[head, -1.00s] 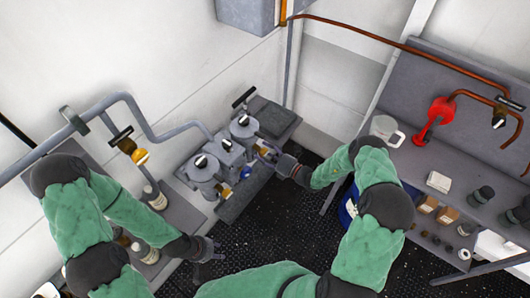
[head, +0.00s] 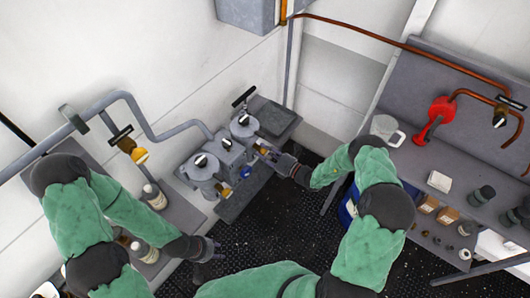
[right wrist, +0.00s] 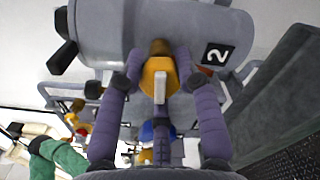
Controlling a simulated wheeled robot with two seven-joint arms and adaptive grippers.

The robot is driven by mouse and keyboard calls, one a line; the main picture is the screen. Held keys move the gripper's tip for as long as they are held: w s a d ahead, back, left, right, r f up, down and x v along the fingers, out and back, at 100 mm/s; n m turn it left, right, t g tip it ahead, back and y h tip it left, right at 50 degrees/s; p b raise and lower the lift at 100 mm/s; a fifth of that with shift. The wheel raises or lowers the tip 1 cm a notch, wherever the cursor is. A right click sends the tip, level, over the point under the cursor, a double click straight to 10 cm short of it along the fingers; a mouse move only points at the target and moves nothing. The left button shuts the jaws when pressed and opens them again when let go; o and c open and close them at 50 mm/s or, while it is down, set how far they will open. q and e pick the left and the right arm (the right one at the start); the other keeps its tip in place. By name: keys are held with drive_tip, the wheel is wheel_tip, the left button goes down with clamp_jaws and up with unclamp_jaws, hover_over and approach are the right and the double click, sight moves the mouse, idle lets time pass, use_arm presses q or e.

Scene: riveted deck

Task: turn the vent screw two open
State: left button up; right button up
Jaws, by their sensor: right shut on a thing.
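The filter unit marked 2 (right wrist: 150,30) is a grey cylinder that fills the top of the right wrist view. Vent screw two (right wrist: 158,78), a brass-yellow knob with a pale tab, sticks out of its side. My right gripper (right wrist: 160,84) has its purple-grey fingers on both sides of the knob and is shut on it. In the head view my right gripper (head: 268,153) reaches the rightmost grey housing (head: 243,126) from the right, and the screw is mostly hidden there. My left gripper (head: 210,250) hangs empty over the dark floor, away from the housings; its finger opening is unclear.
Two more grey housings (head: 202,172) stand to the left on the same base. A grey pipe (head: 150,125) runs along the wall. At the right, a bench (head: 420,170) carries a jug (head: 383,127) and several small parts. The riveted floor (head: 270,220) is clear.

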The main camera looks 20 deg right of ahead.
drive_tip(key=n+b, duration=0.1)
drive_tip(key=n, duration=0.3)
drive_tip(key=shift+d, duration=0.1)
drive_tip(key=n+b, duration=0.2)
drive_tip(key=n, duration=0.2)
drive_tip(key=shift+w+n, duration=0.1)
drive_tip(key=shift+n, duration=0.3)
drive_tip(key=n+b, duration=0.1)
drive_tip(key=n, duration=0.3)
drive_tip(key=shift+b, duration=0.35)
drive_tip(key=shift+r+n+b, duration=0.1)
drive_tip(key=shift+n+b, duration=0.6)
drive_tip(key=shift+n, duration=1.3)
drive_tip(key=o, duration=1.2)
drive_tip(key=shift+c, duration=0.2)
